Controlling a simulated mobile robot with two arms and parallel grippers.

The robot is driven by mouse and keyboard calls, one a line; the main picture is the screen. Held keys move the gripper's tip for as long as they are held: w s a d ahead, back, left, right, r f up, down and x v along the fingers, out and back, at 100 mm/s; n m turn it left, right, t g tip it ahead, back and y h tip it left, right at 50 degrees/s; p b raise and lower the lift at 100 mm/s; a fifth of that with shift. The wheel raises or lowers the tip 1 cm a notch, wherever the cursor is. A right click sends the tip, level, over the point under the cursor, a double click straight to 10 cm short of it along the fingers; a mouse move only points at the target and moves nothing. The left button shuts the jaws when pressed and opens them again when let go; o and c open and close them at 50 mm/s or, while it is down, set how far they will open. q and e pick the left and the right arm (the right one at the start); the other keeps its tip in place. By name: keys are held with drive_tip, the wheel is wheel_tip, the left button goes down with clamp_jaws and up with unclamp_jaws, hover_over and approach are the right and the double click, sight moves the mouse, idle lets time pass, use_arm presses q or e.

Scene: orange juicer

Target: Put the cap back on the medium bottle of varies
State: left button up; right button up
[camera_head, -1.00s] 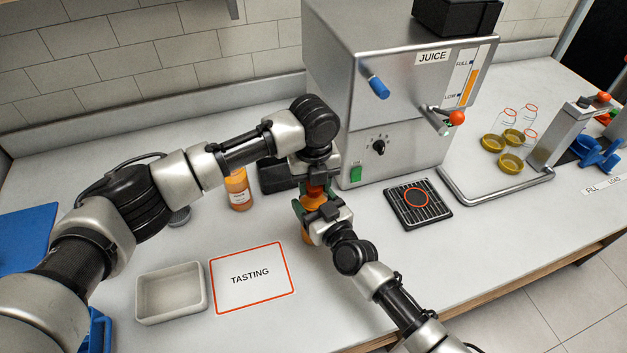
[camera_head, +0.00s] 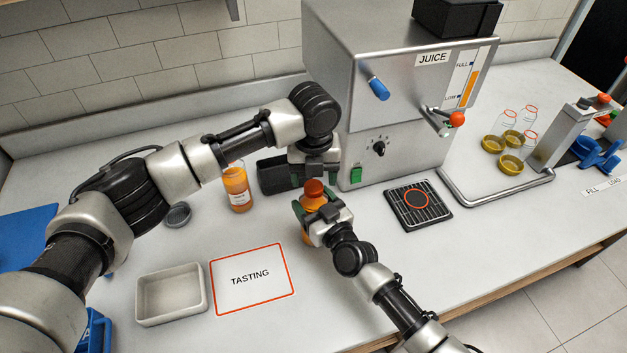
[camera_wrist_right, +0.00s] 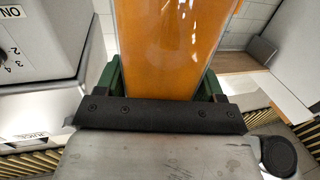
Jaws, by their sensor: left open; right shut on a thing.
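The bottle (camera_head: 309,203) of orange juice stands upright on the counter left of the juicer, and my right gripper (camera_head: 318,208) is shut on its body. It also fills the top of the right wrist view (camera_wrist_right: 172,45), between the green-padded fingers. An orange-red cap (camera_head: 314,186) sits on top of the bottle; I cannot tell how tightly. My left gripper (camera_head: 315,172) is open, pointing down just above the cap.
The juicer (camera_head: 385,110) stands behind on the right, with a drip tray (camera_head: 419,204) in front. A black box (camera_head: 276,176) is behind the grippers. A pale tray (camera_head: 171,316) and the TASTING card (camera_head: 250,278) lie front left. Empty bottles (camera_head: 509,122) stand far right.

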use_arm(q)
drive_tip(key=shift+r, duration=0.95)
drive_tip(key=shift+c, duration=0.4)
drive_tip(key=n, duration=0.5)
drive_tip(key=shift+r+n, duration=0.4)
drive_tip(key=n, duration=0.6)
drive_tip(key=shift+r, duration=0.4)
drive_tip(key=n, duration=0.3)
drive_tip(key=r+n, duration=0.1)
drive_tip(key=n, duration=0.6)
drive_tip(key=shift+r, duration=0.2)
drive_tip(key=n, duration=0.4)
drive_tip(key=shift+r, duration=0.2)
